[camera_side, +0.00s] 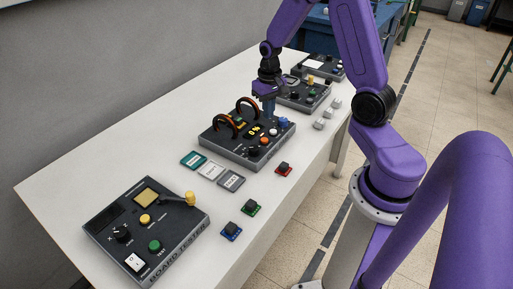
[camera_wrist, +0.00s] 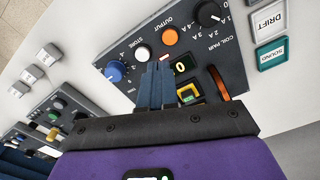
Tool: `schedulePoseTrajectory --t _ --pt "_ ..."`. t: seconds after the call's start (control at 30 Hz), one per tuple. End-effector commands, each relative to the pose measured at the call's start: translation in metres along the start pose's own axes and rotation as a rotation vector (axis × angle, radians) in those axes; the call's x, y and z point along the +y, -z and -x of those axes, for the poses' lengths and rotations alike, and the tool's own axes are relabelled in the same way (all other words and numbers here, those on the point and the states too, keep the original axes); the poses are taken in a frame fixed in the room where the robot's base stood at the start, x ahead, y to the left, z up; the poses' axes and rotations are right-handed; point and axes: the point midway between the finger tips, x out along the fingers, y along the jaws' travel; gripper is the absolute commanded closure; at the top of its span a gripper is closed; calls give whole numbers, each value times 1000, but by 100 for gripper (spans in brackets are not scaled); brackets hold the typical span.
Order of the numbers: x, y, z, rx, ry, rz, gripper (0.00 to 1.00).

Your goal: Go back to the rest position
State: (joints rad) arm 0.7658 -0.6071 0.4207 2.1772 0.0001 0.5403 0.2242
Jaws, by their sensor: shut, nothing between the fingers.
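My gripper (camera_side: 268,104) is shut and empty, with its blue fingers pointing down over the far right part of a dark coil device (camera_side: 240,158). In the wrist view the closed blue fingertips (camera_wrist: 155,68) lie over the panel beside a small display reading 0 (camera_wrist: 181,66). Whether they touch the panel I cannot tell. The device carries two upright copper-coloured coils (camera_side: 228,125), an orange button (camera_wrist: 169,37), a white button (camera_wrist: 142,53), a blue knob (camera_wrist: 115,71) and a black knob (camera_wrist: 209,14). The gripper hides part of the panel.
A board tester (camera_side: 146,232) stands at the near left of the white table (camera_side: 80,180). Label tiles (camera_side: 211,171) and small red, green and blue switch blocks (camera_side: 250,208) lie between. More devices (camera_side: 303,93) and grey blocks (camera_side: 327,114) are behind. Open air lies above the table.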

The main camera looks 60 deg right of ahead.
Motion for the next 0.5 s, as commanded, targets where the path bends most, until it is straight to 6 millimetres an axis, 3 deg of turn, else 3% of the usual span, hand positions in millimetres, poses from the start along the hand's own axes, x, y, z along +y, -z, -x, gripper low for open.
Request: schedulePoseTrajectory --t 0.2,0.5 --pt "-61 -47 33 9 4 304 100" --pt "-110 -133 70 15 11 716 100"
